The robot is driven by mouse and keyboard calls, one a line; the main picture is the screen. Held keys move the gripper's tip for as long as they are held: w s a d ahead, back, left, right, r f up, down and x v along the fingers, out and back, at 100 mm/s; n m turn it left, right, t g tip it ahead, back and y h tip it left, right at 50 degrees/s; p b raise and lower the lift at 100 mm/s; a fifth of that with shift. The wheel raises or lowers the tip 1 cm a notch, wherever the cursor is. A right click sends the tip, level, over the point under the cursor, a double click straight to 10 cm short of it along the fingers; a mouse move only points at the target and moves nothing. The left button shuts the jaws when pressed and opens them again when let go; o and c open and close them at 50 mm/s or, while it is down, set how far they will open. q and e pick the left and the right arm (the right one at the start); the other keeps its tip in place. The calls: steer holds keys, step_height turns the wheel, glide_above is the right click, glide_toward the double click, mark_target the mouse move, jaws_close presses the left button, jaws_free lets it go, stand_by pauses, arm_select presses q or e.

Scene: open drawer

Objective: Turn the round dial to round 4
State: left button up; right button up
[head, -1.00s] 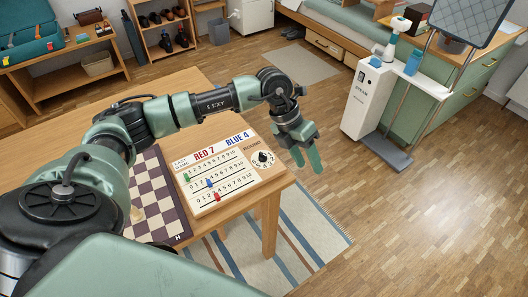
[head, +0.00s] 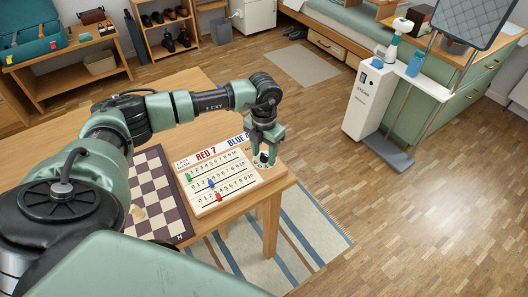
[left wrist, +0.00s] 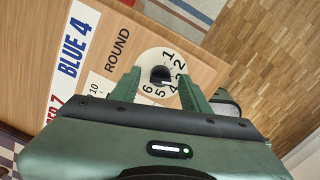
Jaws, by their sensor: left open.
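The round dial (left wrist: 160,76) shows in the left wrist view as a black knob on a white disc with numbers around it, beside the word ROUND. My left gripper (left wrist: 160,92) is open, with one finger on each side of the knob; I cannot tell whether they touch it. In the head view the left gripper (head: 264,152) points down over the dial (head: 263,160) and partly hides it. The dial sits at the right end of the scoreboard (head: 215,178), which has RED 7, BLUE 4 and rows of numbers. The knob's pointer direction is unclear. My right gripper is not in view.
The scoreboard lies on a wooden table (head: 165,105) near its right edge. A checkered board (head: 155,190) lies to its left. A striped rug (head: 310,235) and open floor lie beyond the table's edge.

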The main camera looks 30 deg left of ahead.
arm_select(q)
jaws_close()
steer(key=shift+m, duration=0.3)
steer(key=m+b, duration=0.2)
steer(key=m, duration=0.1)
steer(key=shift+f, duration=0.1)
steer(key=shift+m+b, duration=1.1)
steer(key=shift+m, duration=0.9)
jaws_free()
